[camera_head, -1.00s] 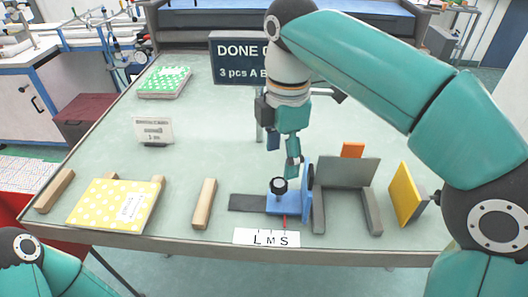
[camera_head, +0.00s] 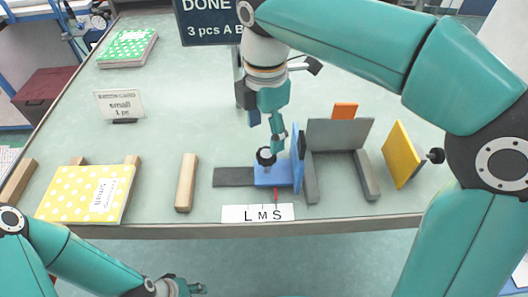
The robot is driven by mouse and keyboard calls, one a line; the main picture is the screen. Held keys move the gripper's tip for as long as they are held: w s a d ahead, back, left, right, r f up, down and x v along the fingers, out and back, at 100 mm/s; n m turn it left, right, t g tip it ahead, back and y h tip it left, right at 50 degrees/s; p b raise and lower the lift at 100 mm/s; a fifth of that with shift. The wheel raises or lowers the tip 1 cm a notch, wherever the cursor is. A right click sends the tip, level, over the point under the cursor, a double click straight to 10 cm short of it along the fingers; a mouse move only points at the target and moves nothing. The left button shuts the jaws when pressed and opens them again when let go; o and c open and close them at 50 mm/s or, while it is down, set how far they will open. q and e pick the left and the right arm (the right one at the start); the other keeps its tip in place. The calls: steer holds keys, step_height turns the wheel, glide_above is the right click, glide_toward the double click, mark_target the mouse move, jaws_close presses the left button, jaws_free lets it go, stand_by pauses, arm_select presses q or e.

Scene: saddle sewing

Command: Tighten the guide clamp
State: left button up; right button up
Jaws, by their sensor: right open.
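The guide clamp is a blue block (camera_head: 270,176) with a black round knob (camera_head: 265,157) on top. It sits on a dark flat rail (camera_head: 233,177), with an upright blue plate (camera_head: 298,157) at its right side. A red pointer (camera_head: 276,196) stands over the S of the white L M S scale (camera_head: 240,214). My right gripper (camera_head: 266,128) is open and points down just above the knob, one finger close behind its upper right. Whether it touches cannot be told. My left gripper (camera_head: 184,287) is at the bottom edge, small and partly cut off; its jaws are unclear.
A grey stand (camera_head: 338,135) with two legs is right of the clamp, with an orange block (camera_head: 345,110) behind and a yellow panel (camera_head: 401,156) beside. A wooden bar (camera_head: 187,183) and yellow dotted pad (camera_head: 85,195) lie left. Green pads (camera_head: 128,47) and a "small" card (camera_head: 119,104) are farther back.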

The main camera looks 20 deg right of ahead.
mark_target(265, 154)
step_height(265, 154, down, 6)
steer(key=shift+f, duration=0.15)
stand_by(0.3)
steer(key=shift+a, duration=0.1)
steer(key=c, duration=1.1)
steer(key=shift+c, duration=0.2)
